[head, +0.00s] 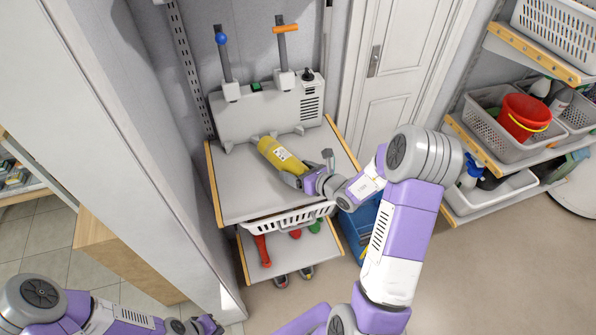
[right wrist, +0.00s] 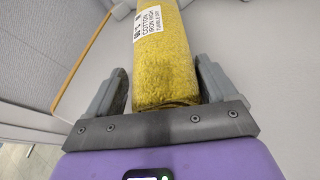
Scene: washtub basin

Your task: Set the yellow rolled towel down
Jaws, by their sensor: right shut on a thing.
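The yellow rolled towel (head: 281,154) is at the grey top of the work table (head: 237,190), tilted in the picture, with a white label on its side. My right gripper (head: 300,176) is shut on its near end. In the right wrist view the towel (right wrist: 165,60) lies between the two fingers (right wrist: 165,88), its label toward the top. I cannot tell whether the towel touches the table top. My left gripper (head: 212,324) is low at the bottom edge of the head view, away from the table; its fingers are too small to read.
A grey machine (head: 270,108) with two levers stands along the table's back. A white basket (head: 290,219) hangs under the front edge, above a lower shelf with red and green items. Shelves with baskets and a red bucket (head: 524,117) are at the right. The table top left of the towel is clear.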

